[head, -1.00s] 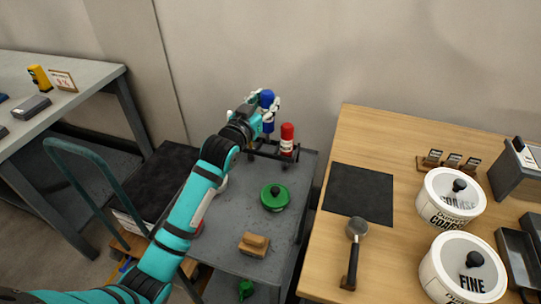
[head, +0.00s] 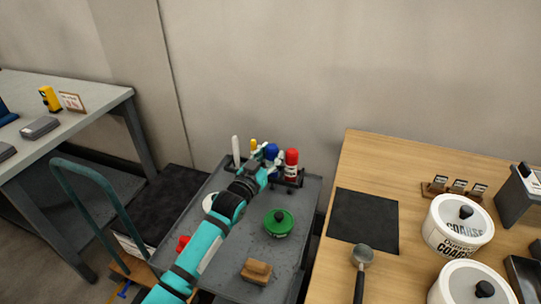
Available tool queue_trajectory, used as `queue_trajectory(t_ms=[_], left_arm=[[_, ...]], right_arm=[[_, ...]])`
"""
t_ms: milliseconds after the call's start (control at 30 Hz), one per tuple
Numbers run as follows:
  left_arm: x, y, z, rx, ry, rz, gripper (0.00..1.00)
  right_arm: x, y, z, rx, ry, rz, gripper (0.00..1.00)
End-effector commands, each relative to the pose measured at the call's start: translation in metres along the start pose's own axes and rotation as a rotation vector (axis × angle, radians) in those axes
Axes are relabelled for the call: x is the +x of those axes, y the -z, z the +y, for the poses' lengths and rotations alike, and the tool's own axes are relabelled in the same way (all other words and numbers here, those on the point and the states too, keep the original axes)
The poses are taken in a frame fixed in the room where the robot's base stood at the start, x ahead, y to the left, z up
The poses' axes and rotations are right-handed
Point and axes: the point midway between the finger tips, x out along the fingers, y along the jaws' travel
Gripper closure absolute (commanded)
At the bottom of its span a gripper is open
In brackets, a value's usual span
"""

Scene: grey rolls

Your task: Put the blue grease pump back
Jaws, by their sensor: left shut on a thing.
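The blue grease pump (head: 271,150) is in the jaws of my left gripper (head: 270,161). It stands roughly upright at the dark rack (head: 283,184) at the back of the grey cart. Only its blue upper part shows; the gripper hides its lower end, so I cannot tell whether it rests in the rack. A red bottle (head: 291,162) with a white label stands in the rack just right of it. A white slim thing (head: 236,150) and a yellow-topped thing (head: 253,145) stand to its left. My right gripper is not in view.
The cart top (head: 300,225) also holds a green lidded tin (head: 279,222) and a wooden brush (head: 256,271). A wooden table (head: 415,170) with white tubs stands close on the right. A grey bench (head: 85,105) and a teal hand truck (head: 80,175) are at left.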

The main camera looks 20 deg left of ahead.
Motion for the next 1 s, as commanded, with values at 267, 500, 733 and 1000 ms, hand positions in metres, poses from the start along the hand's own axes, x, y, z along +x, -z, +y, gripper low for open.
queue_trajectory(t_ms=[267, 500, 733, 1000], left_arm=[[0.0, -0.001, 0.0, 0.0, 0.0, -0.001, 0.56], [-0.008, -0.001, 0.0, 0.0, 0.0, -0.003, 0.56], [-0.053, -0.001, 0.0, 0.001, 0.0, -0.004, 0.56], [-0.104, -0.001, 0.0, 0.0, 0.0, -0.003, 0.56]], right_arm=[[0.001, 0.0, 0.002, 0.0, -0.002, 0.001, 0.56], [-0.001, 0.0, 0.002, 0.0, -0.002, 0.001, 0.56], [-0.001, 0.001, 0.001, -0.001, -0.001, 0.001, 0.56], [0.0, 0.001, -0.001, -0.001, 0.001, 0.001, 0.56]])
